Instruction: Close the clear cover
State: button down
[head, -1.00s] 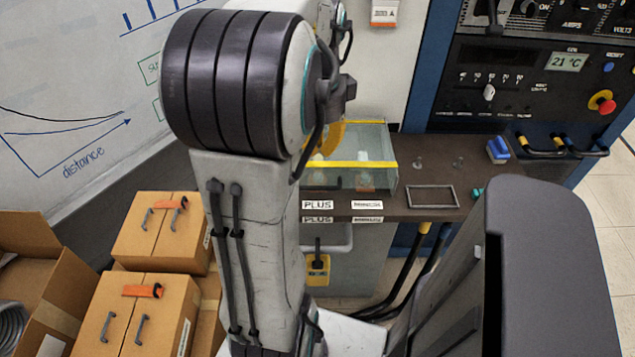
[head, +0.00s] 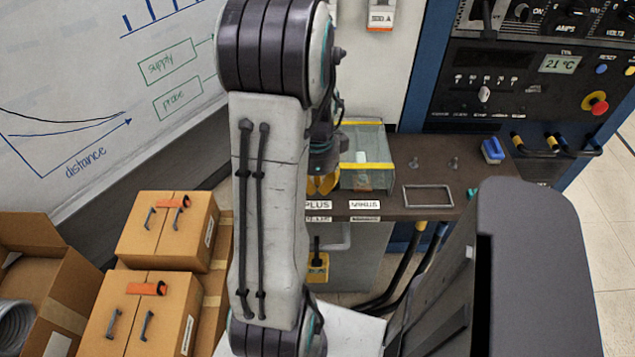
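The clear cover (head: 376,147) is a see-through box with yellow edge strips on the dark bench top. My arm hides its left part, and I cannot tell how far it stands open. A small pale object shows through it. My gripper (head: 322,185), with yellow fingers, hangs at the left front of the cover, low near the bench's front edge. My arm partly hides the fingers, so I cannot see whether they are open or touch the cover.
The bench (head: 395,207) has a thin rectangular frame (head: 428,196), small pegs and a blue block (head: 493,151) to the right. A control panel (head: 540,80) stands behind. Cardboard boxes (head: 165,225) fill the lower left. Black cables hang below the bench.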

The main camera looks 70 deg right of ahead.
jog(key=shift+f, duration=0.2)
dwell(0.3)
notch_tip(320, 180, down, 4)
jog(key=b, duration=0.6)
jog(key=shift+f, duration=0.2)
jog(key=shift+a, duration=0.1)
jog(key=shift+r, duration=0.1)
jog(key=shift+r+p, duration=0.5)
jog(key=shift+r, duration=0.05)
notch_tip(320, 180, up, 13)
jog(key=a+p, duration=0.2)
jog(key=p, duration=0.1)
jog(key=shift+s, duration=0.45)
jog(key=shift+a+f, duration=0.1)
jog(key=shift+a, duration=0.05)
